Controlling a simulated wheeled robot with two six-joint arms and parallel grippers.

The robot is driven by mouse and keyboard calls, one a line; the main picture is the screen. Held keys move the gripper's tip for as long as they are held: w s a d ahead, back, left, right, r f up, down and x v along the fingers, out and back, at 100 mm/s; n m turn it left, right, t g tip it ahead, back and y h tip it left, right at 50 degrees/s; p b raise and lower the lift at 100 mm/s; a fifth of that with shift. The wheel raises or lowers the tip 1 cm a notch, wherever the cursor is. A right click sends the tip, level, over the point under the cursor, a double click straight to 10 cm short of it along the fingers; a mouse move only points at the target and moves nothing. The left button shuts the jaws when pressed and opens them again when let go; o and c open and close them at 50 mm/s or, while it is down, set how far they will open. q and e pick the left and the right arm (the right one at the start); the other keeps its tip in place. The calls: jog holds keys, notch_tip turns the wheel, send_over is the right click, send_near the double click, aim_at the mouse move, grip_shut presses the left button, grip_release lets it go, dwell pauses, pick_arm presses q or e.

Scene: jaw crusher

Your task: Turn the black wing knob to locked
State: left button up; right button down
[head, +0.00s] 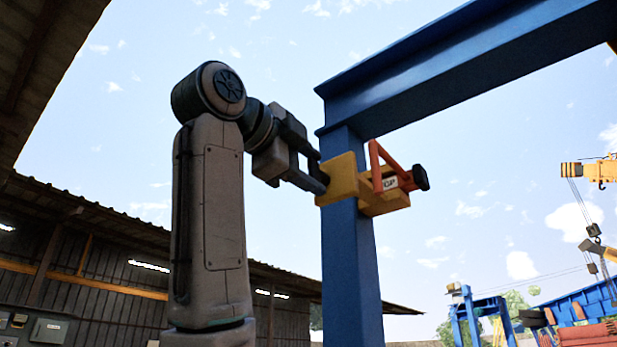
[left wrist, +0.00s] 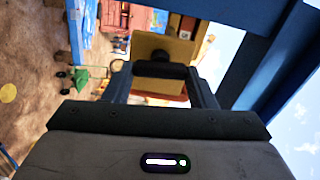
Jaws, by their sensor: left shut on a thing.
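The black wing knob (left wrist: 160,71) shows in the left wrist view between my left gripper's two fingers, in front of a yellow plate. My left gripper (left wrist: 160,88) is shut on it. In the head view my left gripper (head: 318,180) reaches the left side of the yellow box (head: 341,178) on the blue post; the knob itself is hidden there. An orange bracket (head: 384,165), a white label and a round black knob (head: 420,177) are on the box's right side. I cannot read a lock position. My right gripper is in neither view.
The blue post (head: 350,265) stands right beside my left gripper, and a blue beam (head: 460,65) runs overhead to the right. A shed (head: 90,260) is at the left. Yellow crane parts (head: 590,170) and blue frames are far off at the right. Open air surrounds the arm.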

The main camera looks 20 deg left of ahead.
pick_arm(q)
jog(key=shift+m, duration=0.6)
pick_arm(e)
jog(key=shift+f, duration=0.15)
pick_arm(q)
jog(key=o, duration=0.9)
jog(key=shift+c, duration=0.2)
jog(key=shift+o, duration=0.6)
jog(key=shift+w, duration=0.15)
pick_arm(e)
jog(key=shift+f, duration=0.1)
pick_arm(q)
jog(key=shift+s+a+f+b, duration=0.1)
jog(key=shift+s+b, duration=0.25)
jog(key=b+v, duration=0.3)
jog(key=v, duration=0.7)
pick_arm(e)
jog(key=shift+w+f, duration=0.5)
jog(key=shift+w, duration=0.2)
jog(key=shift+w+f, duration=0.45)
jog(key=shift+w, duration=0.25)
